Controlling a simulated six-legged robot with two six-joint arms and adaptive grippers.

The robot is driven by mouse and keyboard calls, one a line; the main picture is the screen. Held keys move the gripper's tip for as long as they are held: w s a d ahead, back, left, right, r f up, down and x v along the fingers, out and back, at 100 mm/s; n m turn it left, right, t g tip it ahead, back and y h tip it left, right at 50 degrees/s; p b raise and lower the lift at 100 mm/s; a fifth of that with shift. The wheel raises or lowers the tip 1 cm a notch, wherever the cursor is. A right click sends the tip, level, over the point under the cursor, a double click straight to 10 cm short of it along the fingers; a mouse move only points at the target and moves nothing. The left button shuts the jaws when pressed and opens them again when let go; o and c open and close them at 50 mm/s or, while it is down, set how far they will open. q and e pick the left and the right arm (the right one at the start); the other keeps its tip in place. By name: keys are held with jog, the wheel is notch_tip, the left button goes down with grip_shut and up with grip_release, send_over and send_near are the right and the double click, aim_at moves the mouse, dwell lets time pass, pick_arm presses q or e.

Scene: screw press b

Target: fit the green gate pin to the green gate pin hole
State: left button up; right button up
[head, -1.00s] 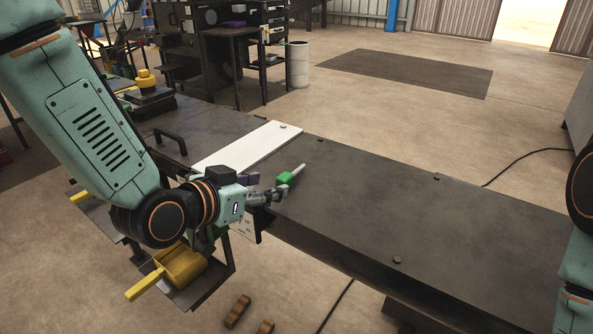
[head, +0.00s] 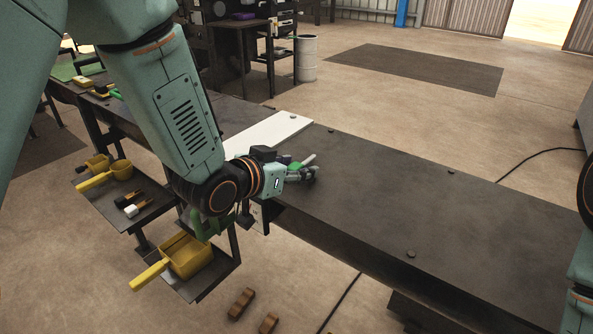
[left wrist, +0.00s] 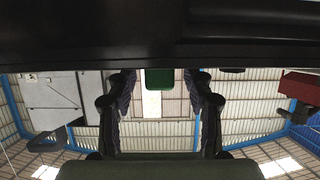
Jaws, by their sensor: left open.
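The green gate pin has a green block handle (head: 295,166) and a pale grey shaft that points away to the upper right in the head view. It is at the near edge of the dark bench, partly hidden by my left gripper (head: 303,174). In the left wrist view the green handle (left wrist: 159,79) shows between the two open fingers, against the dark band at the top, with space on both sides. A green part (head: 205,225) shows below my left arm, partly hidden; I cannot make out a hole in it. My right gripper is out of view.
The dark bench top (head: 400,205) is clear to the right apart from small bolt heads. A white plate (head: 270,132) lies behind my left gripper. Yellow trays (head: 187,256) stand on lower shelves at the left. Two brown pieces (head: 241,303) lie on the floor.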

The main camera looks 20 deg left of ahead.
aim_at(295, 165)
pick_arm(q)
jog(key=shift+d+r, duration=0.1)
jog(key=shift+w, duration=0.1)
jog(key=c, duration=0.9)
grip_shut()
notch_tip(295, 165, up, 10)
jog(key=p, duration=0.3)
